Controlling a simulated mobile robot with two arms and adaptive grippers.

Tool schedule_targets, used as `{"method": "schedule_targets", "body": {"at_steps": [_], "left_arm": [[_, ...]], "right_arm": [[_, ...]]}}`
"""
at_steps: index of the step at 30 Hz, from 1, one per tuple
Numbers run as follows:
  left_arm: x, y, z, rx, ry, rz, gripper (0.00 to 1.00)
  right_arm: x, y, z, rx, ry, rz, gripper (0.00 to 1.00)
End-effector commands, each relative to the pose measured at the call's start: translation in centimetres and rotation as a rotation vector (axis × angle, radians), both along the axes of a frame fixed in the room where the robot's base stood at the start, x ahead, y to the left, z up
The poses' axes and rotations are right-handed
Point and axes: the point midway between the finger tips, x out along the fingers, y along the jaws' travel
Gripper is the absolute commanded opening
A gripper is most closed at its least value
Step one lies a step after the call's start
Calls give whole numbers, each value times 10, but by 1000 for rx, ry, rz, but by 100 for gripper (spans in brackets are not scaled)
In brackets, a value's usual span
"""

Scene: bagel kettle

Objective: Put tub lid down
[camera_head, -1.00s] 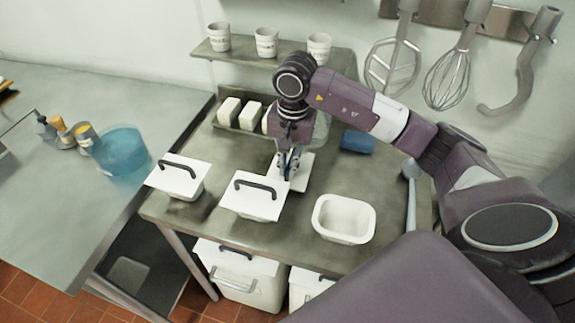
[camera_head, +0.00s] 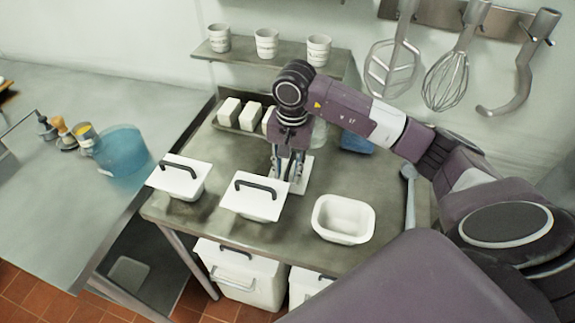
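The white tub lid (camera_head: 303,181) lies at table height behind and to the right of the middle lidded tub (camera_head: 245,205), partly hidden by my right gripper; its handle is not clearly visible. My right gripper (camera_head: 287,178) points straight down over the lid, its two fingers spread apart. An open white tub (camera_head: 343,220) without a lid stands at the front right of the table. Another white tub with a lid and dark handle (camera_head: 180,180) stands at the left. My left gripper is not in view.
White blocks (camera_head: 228,112) sit in a holder behind the gripper, under a shelf with several cups (camera_head: 267,43). A blue item (camera_head: 357,142) and a long-handled tool (camera_head: 409,185) are at the right. Whisks (camera_head: 450,75) hang on the wall.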

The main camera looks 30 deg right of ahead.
Motion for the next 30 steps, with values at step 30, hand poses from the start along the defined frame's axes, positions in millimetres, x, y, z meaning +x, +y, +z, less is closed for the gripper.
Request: {"method": "schedule_targets", "body": {"at_steps": [30], "left_arm": [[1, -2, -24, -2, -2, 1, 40]], "right_arm": [[-4, -5, 122, 0, 0, -1, 25]]}}
